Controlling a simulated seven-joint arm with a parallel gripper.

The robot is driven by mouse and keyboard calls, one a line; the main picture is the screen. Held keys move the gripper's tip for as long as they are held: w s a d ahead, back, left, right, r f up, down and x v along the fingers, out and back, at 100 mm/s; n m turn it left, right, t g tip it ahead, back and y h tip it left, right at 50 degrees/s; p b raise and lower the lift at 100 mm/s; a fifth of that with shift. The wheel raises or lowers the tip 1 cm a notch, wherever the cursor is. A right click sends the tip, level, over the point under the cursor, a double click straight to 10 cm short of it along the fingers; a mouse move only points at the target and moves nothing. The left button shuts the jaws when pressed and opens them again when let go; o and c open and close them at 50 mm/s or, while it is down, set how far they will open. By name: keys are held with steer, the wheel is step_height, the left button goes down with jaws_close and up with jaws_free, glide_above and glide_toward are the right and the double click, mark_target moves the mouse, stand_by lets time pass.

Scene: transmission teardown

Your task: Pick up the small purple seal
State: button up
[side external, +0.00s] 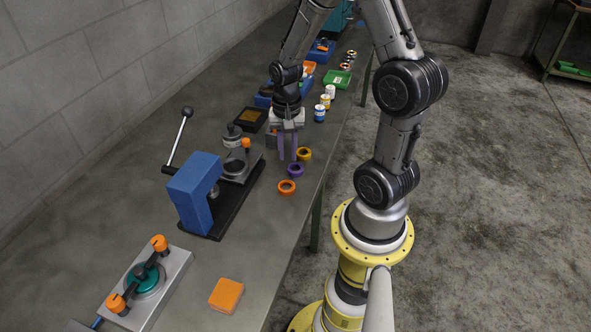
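The small purple seal (295,170) is a ring lying flat on the grey bench, near its right edge. It lies between a yellow ring (305,154) behind it and an orange ring (287,187) in front of it. My gripper (288,157) points down just behind and to the left of the purple seal in the picture. Its two purple fingers stand apart with a gap between them, and I see nothing held there. I cannot tell how high the fingertips are above the bench.
A blue press with a lever (194,194) stands left of the rings. A fixture with a teal part and orange clamps (147,283) and an orange block (226,295) are in front. Small cans (320,113) and bins (337,79) stand behind. The bench around the orange ring is clear.

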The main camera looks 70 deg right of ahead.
mark_target(289, 167)
step_height(289, 167, down, 4)
steer(key=shift+s+d+f, duration=0.1)
steer(key=shift+f, duration=0.05)
jaws_close()
